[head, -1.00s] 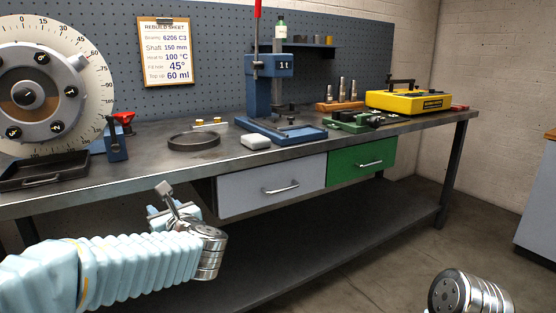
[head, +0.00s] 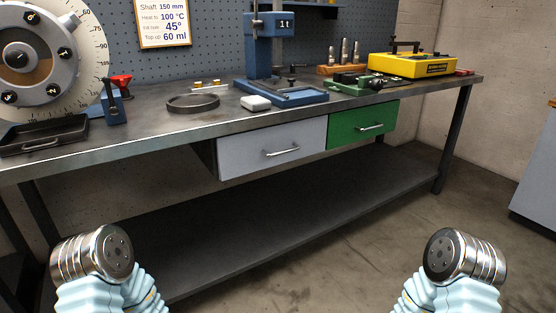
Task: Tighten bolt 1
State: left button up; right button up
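The grey round rotor (head: 41,72) stands in front of a white degree dial (head: 92,60) at the far left of the bench, partly cut off by the picture's edge. Several dark bolt heads sit around its face, including one at the right (head: 65,53) and one at the lower right (head: 53,88). Their marks are too small to tell which is bolt 1. Only the metal joints and pale blue sleeves of my two arms show at the bottom left and bottom right. Neither gripper shows, and both arms are apart from the bench.
A dark tray (head: 15,151) lies below the rotor. On the bench (head: 150,140) stand a blue stand (head: 114,108), a dark ring (head: 193,109), a white block (head: 255,107), a blue press (head: 268,32), a green fixture (head: 352,86) and a yellow case (head: 415,65).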

aim_at(64, 52)
jog(key=u, duration=1.35)
